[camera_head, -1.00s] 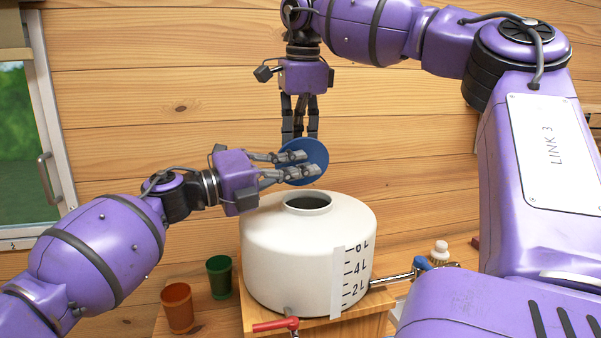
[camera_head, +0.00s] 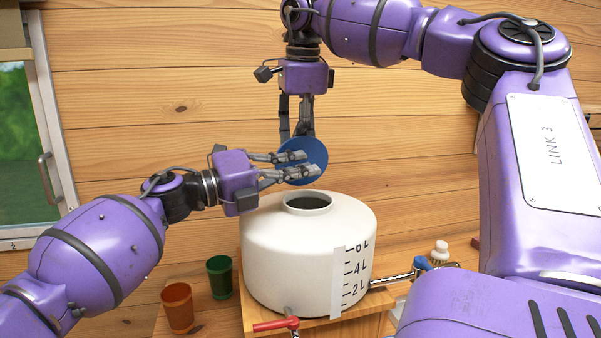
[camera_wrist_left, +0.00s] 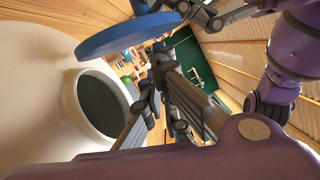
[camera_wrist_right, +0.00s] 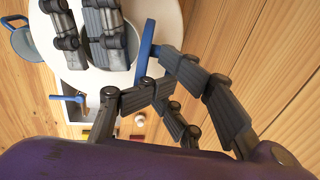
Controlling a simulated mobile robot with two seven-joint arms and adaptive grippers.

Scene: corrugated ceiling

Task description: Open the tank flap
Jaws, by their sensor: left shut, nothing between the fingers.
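The white tank (camera_head: 300,255) has a round open mouth (camera_head: 308,203) on top. The blue round flap (camera_head: 319,150) stands tilted up above the mouth, its face toward the head camera. It shows edge-on in the right wrist view (camera_wrist_right: 148,42) and close by in the left wrist view (camera_wrist_left: 128,35). My left gripper (camera_head: 303,164) is shut with nothing held, its fingers in front of the flap; I cannot tell if they touch it. My right gripper (camera_head: 297,130) points down at the flap's upper edge, fingers open. Exact contact there is hidden.
A green cup (camera_head: 219,277) and an orange cup (camera_head: 177,307) stand left of the tank. A red-handled tap (camera_head: 276,325) is at its front and a blue-handled one (camera_head: 421,263) at its right. A plank wall is behind; a window (camera_head: 28,130) is at left.

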